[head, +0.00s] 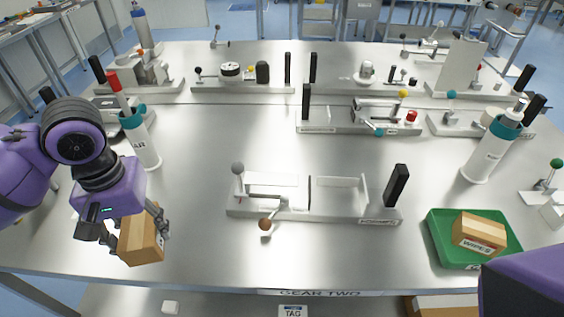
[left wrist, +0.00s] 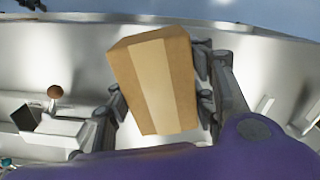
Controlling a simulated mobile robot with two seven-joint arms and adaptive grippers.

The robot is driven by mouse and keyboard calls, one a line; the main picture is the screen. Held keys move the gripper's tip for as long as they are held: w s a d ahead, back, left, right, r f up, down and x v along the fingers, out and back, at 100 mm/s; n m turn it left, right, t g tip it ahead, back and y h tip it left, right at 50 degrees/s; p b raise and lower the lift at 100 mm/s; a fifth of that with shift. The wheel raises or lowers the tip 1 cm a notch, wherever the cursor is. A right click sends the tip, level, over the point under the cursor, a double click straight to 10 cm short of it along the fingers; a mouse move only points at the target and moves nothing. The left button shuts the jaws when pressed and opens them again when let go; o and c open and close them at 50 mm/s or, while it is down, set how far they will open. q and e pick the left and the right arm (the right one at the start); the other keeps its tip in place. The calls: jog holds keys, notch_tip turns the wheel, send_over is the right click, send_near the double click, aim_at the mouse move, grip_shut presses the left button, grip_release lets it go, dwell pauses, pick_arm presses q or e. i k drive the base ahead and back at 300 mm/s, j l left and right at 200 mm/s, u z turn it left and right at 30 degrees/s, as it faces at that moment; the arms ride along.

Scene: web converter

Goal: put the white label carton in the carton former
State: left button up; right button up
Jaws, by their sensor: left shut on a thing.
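A brown carton (head: 140,240) with a lighter tape strip is held between the fingers of my left gripper (head: 137,230), at the front left of the table. A small white label shows on its right side in the head view. The left wrist view also shows the carton (left wrist: 155,80) tilted between the fingers. A white fixture (head: 313,207) at the table's front middle, to the right of the carton, may be the carton former; its nameplate is too small to read. It has an open bay, grey-knobbed and brown-knobbed levers and a black post. My right gripper is out of view.
A green tray (head: 437,238) at the front right holds a carton marked WIPES (head: 479,233). Several fixtures line the back. Bare tabletop lies between the held carton and the middle fixture.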

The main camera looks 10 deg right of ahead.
aim_at(335, 201)
jog(key=z, duration=1.3)
jog(key=i+z, duration=0.3)
jog(key=i, duration=0.25)
